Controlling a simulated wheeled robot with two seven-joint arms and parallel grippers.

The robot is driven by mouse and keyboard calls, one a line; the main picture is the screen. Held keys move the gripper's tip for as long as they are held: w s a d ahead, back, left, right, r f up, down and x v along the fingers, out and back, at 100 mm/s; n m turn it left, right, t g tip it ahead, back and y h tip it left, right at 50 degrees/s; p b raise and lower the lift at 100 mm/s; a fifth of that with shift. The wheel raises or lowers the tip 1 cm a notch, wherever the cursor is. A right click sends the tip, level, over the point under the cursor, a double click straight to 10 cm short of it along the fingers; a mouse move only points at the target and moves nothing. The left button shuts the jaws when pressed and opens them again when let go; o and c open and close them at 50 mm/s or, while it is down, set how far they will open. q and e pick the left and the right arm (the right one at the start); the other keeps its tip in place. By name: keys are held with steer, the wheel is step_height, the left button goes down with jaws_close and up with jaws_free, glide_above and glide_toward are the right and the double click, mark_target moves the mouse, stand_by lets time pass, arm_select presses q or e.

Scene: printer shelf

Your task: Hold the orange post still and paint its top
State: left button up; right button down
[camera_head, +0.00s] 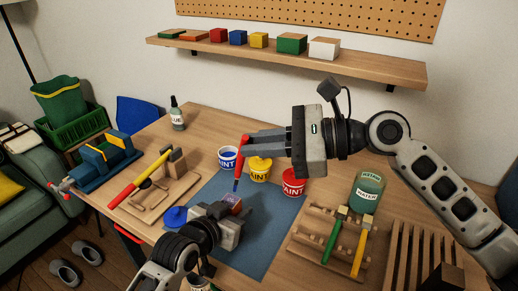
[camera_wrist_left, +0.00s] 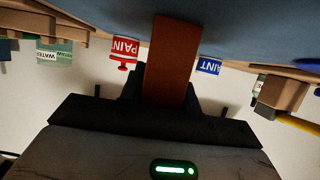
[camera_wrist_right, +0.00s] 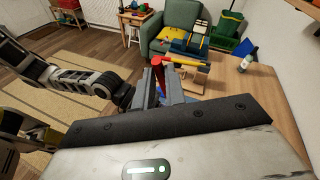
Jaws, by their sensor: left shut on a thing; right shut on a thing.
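The orange post (camera_head: 236,207) stands on the blue mat, mostly hidden behind my left gripper (camera_head: 226,214). The left gripper is shut on it. In the left wrist view the post (camera_wrist_left: 172,60) shows as a plain orange-brown bar between the fingers. Its top looks partly bluish in the head view, but it is small there. My right gripper (camera_head: 246,150) is shut on a red-handled brush (camera_head: 240,168), which also shows in the right wrist view (camera_wrist_right: 158,72). The brush points down, its blue tip just above or at the post's top; I cannot tell if they touch.
Blue (camera_head: 228,158), yellow (camera_head: 260,170) and red (camera_head: 293,183) paint pots stand behind the post. A water jar (camera_head: 367,193) and a wooden rack (camera_head: 325,240) with brushes are right. A wooden holder (camera_head: 155,190) is left. The mat's front right (camera_head: 262,250) is clear.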

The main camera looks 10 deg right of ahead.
steer(key=shift+r, duration=2.3)
step_height(320, 180, up, 3)
step_height(320, 180, down, 8)
stand_by(0.7)
steer(key=shift+f, duration=0.75)
stand_by(0.5)
